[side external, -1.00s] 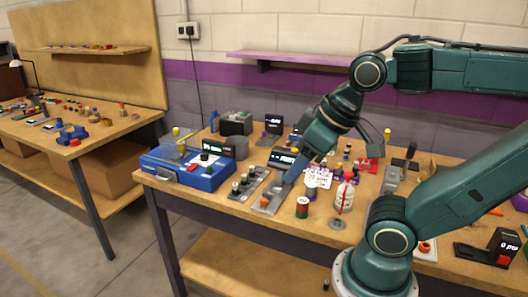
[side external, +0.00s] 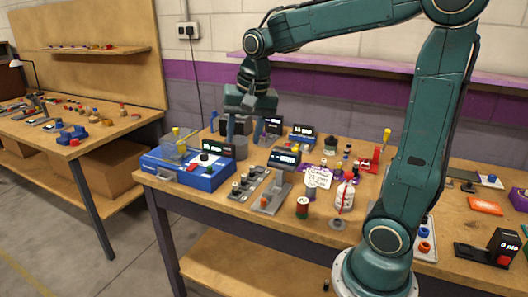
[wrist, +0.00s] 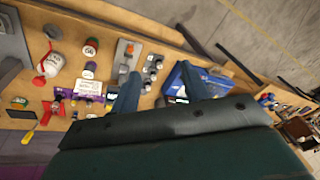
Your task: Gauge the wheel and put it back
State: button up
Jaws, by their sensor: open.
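My gripper (side external: 244,138) is open and points down above the back left of the bench, behind the blue box. A black unit with a lit display (side external: 285,158) stands behind that fixture. I cannot tell which piece is the task's wheel.
The blue box (side external: 188,170) is at the bench's left end. A red-and-green spool (side external: 302,207), a white tag (side external: 318,178) and a white bottle with red string (side external: 344,196) stand front centre. More display units (side external: 301,133) stand behind. Bare wood shows along the front left edge.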

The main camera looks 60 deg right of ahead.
jog(key=w+d+f+m+g, duration=0.2)
jog(key=w+d+f+m, duration=0.3)
jog(key=w+d, duration=0.15)
jog(key=m, duration=0.5)
send_over(235, 184)
notch_tip(235, 184, down, 8)
jog(key=shift+r+g+y, duration=0.1)
jog(key=shift+g+y, duration=0.2)
jog(key=shift+g, duration=0.1)
jog(key=shift+f, duration=4.25)
jog(key=shift+f, duration=2.6)
